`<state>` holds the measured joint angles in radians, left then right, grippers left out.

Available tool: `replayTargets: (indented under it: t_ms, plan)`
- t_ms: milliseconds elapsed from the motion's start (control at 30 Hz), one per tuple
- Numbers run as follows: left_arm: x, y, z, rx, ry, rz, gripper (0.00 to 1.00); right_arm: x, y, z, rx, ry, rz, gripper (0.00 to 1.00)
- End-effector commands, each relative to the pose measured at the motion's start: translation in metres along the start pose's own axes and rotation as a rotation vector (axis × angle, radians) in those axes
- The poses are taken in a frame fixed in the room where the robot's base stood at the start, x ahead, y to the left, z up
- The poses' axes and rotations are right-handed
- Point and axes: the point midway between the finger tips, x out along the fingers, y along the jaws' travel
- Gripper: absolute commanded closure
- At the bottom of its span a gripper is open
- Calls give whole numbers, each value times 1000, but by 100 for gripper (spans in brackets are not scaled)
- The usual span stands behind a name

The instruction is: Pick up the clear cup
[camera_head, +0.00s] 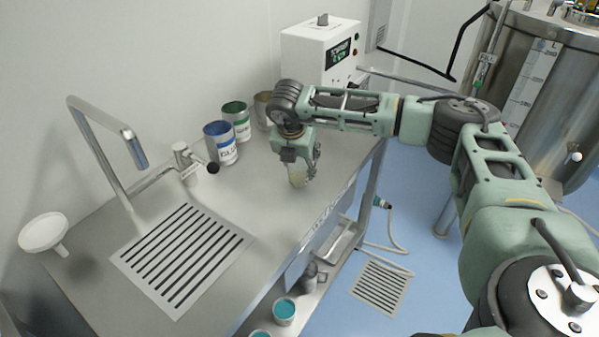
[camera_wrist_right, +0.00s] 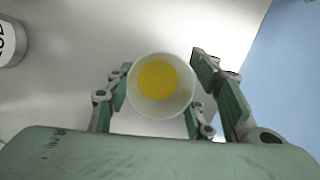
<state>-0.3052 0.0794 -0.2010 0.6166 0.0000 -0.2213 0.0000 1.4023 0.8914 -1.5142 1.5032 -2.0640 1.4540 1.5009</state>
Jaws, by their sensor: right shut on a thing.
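The clear cup (camera_head: 298,178) is a small translucent cup at the fingertips of my right gripper (camera_head: 300,170), above or on the steel counter. In the right wrist view the cup (camera_wrist_right: 160,85) shows from above with yellow contents, between the fingers of my right gripper (camera_wrist_right: 165,98). The right gripper is shut on the cup. I cannot tell whether the cup's base touches the counter. My left gripper is not in view.
The steel counter (camera_head: 262,205) has a slotted drain (camera_head: 182,258), a tap (camera_head: 135,150) and a white funnel (camera_head: 43,232). A white machine (camera_head: 318,55) is at the back. The counter's front edge is close to the gripper.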

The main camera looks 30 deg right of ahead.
Motion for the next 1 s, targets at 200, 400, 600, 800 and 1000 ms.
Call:
replayTargets:
  t_ms: [200,400,600,800,1000]
  plan:
    - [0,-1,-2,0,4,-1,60,0,0,0,1,-1,1,78]
    - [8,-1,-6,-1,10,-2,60,-12,1,6,3,-3,4,78]
    - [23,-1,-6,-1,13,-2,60,-39,-13,26,7,-2,0,78]
    - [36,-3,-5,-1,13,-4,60,-55,-50,59,7,-2,1,78]
    - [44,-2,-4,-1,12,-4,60,-69,-80,86,4,-1,2,78]
